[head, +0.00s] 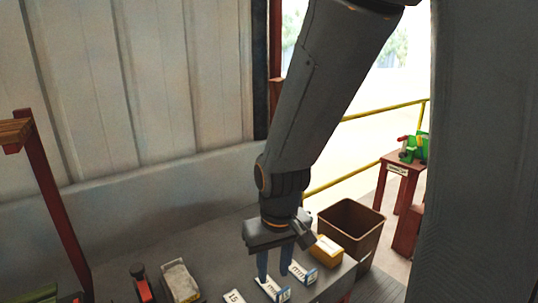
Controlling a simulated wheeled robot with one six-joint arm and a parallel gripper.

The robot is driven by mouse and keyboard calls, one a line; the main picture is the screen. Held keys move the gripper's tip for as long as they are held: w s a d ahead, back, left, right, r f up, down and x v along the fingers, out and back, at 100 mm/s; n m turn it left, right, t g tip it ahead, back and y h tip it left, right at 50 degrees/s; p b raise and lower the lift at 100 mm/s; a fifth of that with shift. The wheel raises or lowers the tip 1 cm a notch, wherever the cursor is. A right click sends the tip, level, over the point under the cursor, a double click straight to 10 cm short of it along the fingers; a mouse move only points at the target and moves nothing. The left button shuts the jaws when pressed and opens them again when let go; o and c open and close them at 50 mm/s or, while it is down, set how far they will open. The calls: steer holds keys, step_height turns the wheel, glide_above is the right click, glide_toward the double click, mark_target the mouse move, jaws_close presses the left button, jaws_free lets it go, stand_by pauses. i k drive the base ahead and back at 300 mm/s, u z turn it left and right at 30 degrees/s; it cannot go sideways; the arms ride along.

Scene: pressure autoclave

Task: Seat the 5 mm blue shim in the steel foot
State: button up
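My gripper (274,277) points down over the front of the grey bench. Its two fingers stand apart with nothing visible between them, so it looks open. Below and beside the fingers lie several white label cards with blue parts. One card (270,287) is by the left finger, and another (301,272) is just right of the right finger. Both show "mm", but the number is too small to read. I cannot tell which blue piece is the 5 mm shim. I cannot make out the steel foot in this view.
A pale block (180,281), a red and black item (142,285) and a yellow box (326,249) sit on the bench (215,245). A brown bin (351,226) stands right of it. A red post (56,205) rises at left. A red table (397,178) stands farther off.

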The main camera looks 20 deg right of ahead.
mark_target(183, 288)
steer(key=u, duration=3.4)
steer(key=k, duration=2.6)
steer(key=z, duration=1.8)
steer(key=i, duration=0.45)
steer(key=z, duration=0.1)
